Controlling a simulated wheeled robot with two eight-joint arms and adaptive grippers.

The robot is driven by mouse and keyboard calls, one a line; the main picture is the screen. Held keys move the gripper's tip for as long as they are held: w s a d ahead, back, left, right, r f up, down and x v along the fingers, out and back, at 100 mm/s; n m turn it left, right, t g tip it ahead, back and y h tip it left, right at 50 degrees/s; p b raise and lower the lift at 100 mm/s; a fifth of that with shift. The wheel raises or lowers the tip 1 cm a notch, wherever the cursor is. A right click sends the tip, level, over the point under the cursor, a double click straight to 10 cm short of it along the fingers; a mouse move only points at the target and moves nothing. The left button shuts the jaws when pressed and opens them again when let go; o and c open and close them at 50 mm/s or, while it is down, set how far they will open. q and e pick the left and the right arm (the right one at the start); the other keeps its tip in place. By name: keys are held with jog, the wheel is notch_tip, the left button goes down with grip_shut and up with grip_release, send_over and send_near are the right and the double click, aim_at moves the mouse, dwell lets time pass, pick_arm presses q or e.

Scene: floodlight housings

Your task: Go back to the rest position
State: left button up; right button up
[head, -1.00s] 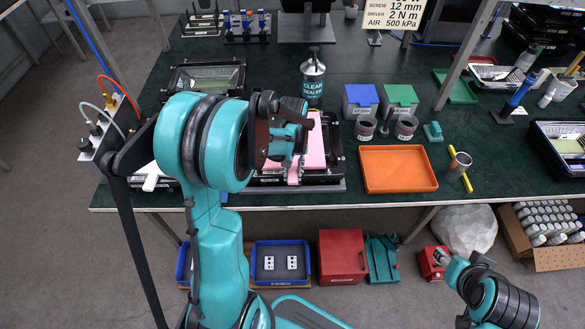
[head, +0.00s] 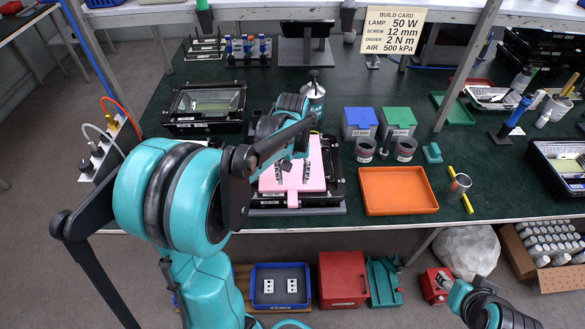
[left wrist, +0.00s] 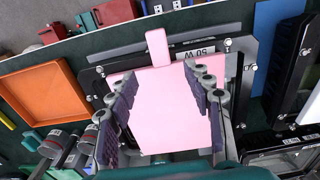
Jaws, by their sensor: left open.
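My left gripper (head: 295,172) is open above a flat pink sheet (head: 300,184) with a narrow tab at its front edge. The sheet lies on a black floodlight housing (head: 338,188) at the table's front. In the left wrist view, the two dark padded fingers (left wrist: 155,88) stand apart on either side over the pink sheet (left wrist: 160,115), with nothing held between them. The housing's frame there carries a "50 W" label (left wrist: 200,52). My left arm hides part of the housing.
An orange tray (head: 398,190) is right of the housing, with blue (head: 360,123) and green (head: 398,122) boxes and grey cups behind. A sealer can (head: 314,95) stands behind my left gripper. Another housing (head: 206,106) is behind left. A yellow marker (head: 466,203) lies right.

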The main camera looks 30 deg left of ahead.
pick_arm(q)
jog(key=s+d+r+m+t, duration=0.2)
jog(key=s+d+m+t, duration=0.1)
jog(key=s+d, duration=0.2)
jog(key=s+d+r+m+t, duration=0.3)
jog(key=s+d+t, duration=0.1)
jog(key=s+d, duration=0.2)
jog(key=shift+s+d+r, duration=0.2)
jog(key=shift+s+r, duration=0.15)
jog(key=shift+s, duration=0.3)
dwell(1.8)
